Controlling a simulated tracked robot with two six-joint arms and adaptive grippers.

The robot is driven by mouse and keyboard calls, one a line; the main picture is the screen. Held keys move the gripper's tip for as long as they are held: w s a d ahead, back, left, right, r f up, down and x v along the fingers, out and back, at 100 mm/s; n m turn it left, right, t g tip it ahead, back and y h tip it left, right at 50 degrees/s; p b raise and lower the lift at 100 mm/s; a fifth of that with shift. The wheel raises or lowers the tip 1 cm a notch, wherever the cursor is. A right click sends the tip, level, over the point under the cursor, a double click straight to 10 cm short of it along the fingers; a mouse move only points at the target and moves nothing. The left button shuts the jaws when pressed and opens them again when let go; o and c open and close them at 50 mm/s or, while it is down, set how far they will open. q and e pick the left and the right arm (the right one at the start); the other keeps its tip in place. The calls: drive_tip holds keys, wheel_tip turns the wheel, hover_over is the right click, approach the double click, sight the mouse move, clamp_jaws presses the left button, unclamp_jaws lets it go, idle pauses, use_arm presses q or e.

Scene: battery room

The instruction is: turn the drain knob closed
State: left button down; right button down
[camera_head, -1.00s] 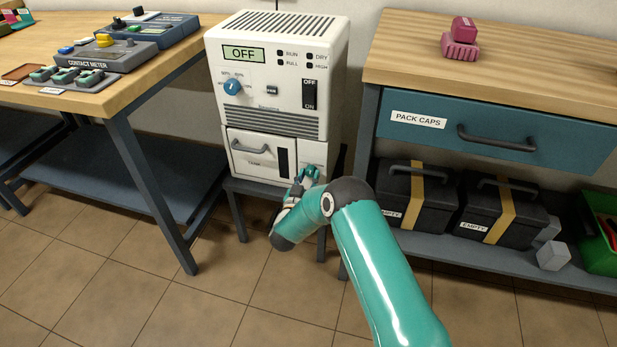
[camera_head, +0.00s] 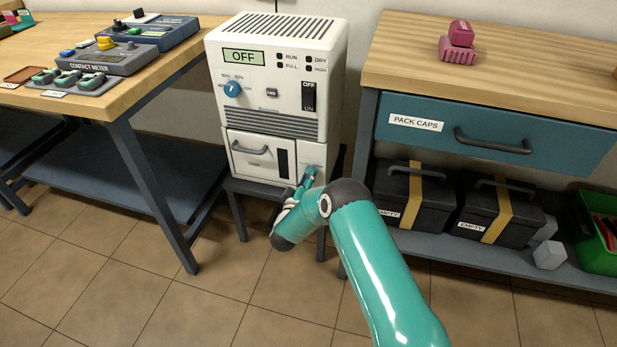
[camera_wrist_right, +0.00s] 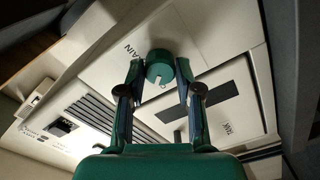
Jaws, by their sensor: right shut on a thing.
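The drain knob (camera_wrist_right: 159,66) is a round green knob with a pale mark, on the cream front panel of the dehumidifier (camera_head: 272,80), beside letters reading "AIN". My right gripper (camera_wrist_right: 160,73) has a finger on each side of the knob and is shut on it in the wrist view. In the head view my right gripper (camera_head: 309,175) is at the lower right of the machine's front, and the knob there is mostly hidden by it. The display reads OFF. My left gripper is in neither view.
The tank drawer (camera_head: 258,160) with its handle is just left of the knob. A workbench (camera_head: 128,98) with meters stands at left. At right is a bench with a PACK CAPS drawer (camera_head: 490,135) and black cases (camera_head: 412,195) below. The floor in front is clear.

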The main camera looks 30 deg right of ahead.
drive_tip(key=shift+w+a+r+n, duration=0.1)
drive_tip(key=shift+w+a+n, duration=0.1)
drive_tip(key=shift+n, duration=0.4)
drive_tip(key=c, duration=0.9)
unclamp_jaws()
drive_tip(key=shift+o, duration=0.7)
drive_tip(key=shift+s, duration=0.1)
drive_tip(key=v, duration=1.2)
drive_tip(key=shift+d, duration=0.1)
